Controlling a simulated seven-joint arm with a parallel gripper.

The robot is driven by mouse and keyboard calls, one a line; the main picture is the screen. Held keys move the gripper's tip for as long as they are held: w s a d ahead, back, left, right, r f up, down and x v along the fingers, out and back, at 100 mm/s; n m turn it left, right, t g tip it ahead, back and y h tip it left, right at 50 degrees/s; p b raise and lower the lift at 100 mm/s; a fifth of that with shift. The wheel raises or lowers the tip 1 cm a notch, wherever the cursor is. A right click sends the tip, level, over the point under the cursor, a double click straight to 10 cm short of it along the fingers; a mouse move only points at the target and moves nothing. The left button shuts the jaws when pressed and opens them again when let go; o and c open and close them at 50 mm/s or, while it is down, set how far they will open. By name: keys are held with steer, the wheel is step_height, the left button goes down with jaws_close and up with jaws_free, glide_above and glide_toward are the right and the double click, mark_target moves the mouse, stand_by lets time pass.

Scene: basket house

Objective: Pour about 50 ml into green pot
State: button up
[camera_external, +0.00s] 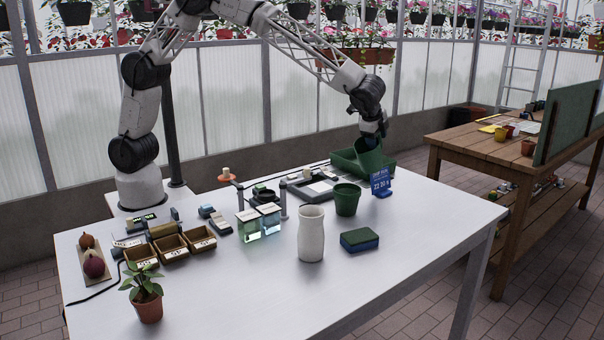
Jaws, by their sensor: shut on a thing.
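A dark green pot (347,201) stands upright on the white table, right of the middle. My gripper (371,137) is above and behind it, near the table's back edge. It is shut on a dark green cup-like vessel (369,157), which looks tilted and hangs above the table, apart from the pot in the picture. The fingers are small and partly hidden by the arm. I cannot see what is inside the vessel or the pot.
A green tray (347,163) lies behind the vessel, and a blue sign (381,184) stands below it. A white vase (311,234) and a green-blue sponge (359,239) are in front. Glass jars (248,226) stand left. The table's front right is clear.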

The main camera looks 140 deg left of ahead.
mark_target(381, 140)
steer(key=shift+s+a+h, duration=0.2)
steer(key=shift+a+h, duration=0.4)
steer(key=shift+a, duration=0.2)
steer(key=shift+s+a+f+t+h, duration=0.25)
steer(key=shift+a+f+t+h, duration=0.15)
steer(key=shift+a+f+h, duration=0.65)
steer(key=shift+s+a+f+h, duration=0.1)
steer(key=shift+a+f+h, duration=0.4)
steer(key=shift+h, duration=0.35)
steer(key=shift+t, duration=0.3)
